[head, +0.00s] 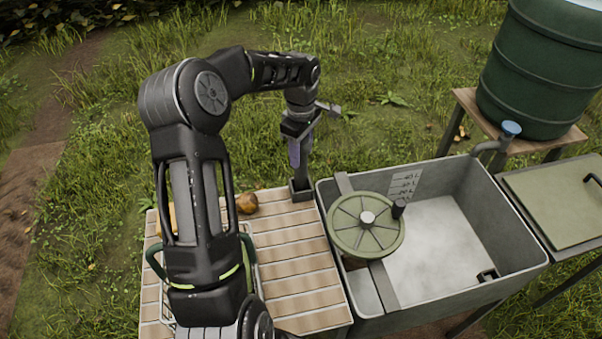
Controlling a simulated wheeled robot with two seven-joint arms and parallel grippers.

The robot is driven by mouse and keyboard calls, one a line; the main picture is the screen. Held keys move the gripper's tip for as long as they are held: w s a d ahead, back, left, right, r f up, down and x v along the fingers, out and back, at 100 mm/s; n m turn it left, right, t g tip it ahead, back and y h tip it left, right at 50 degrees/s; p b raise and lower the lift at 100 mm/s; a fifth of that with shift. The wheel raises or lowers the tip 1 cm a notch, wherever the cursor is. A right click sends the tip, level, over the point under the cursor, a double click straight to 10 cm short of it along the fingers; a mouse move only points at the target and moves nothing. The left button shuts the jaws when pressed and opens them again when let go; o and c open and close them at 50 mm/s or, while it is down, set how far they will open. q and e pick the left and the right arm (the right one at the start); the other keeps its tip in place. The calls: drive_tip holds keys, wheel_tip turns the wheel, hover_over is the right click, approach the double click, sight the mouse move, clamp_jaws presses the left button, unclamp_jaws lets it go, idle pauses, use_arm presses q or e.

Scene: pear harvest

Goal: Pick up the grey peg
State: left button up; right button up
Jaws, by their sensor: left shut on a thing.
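My left gripper (299,158) points down over the back right corner of the slatted table. It is shut on a narrow grey piece, which I take to be the grey peg (302,176). The fingers hide much of the peg, and its edges are hard to tell from them. Its lower end is at a small dark square holder (301,192) on the table; I cannot tell whether it is inside or just above it. My right gripper is not in view.
The slatted table (295,285) carries a brown pear (246,203) and a wire basket, partly behind my left arm. A grey tub (455,298) with a green round wheel (366,240) stands to the right. A green barrel (535,75) is behind it. The table's front right is clear.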

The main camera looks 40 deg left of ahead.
use_arm(q)
clamp_jaws()
drive_tip(key=shift+r, duration=0.1)
idle(0.4)
drive_tip(key=shift+r, duration=0.3)
wheel_tip(320, 180, up, 8)
drive_tip(key=shift+r+b, duration=0.2)
drive_tip(key=shift+b, duration=0.95)
drive_tip(key=shift+r, duration=0.45)
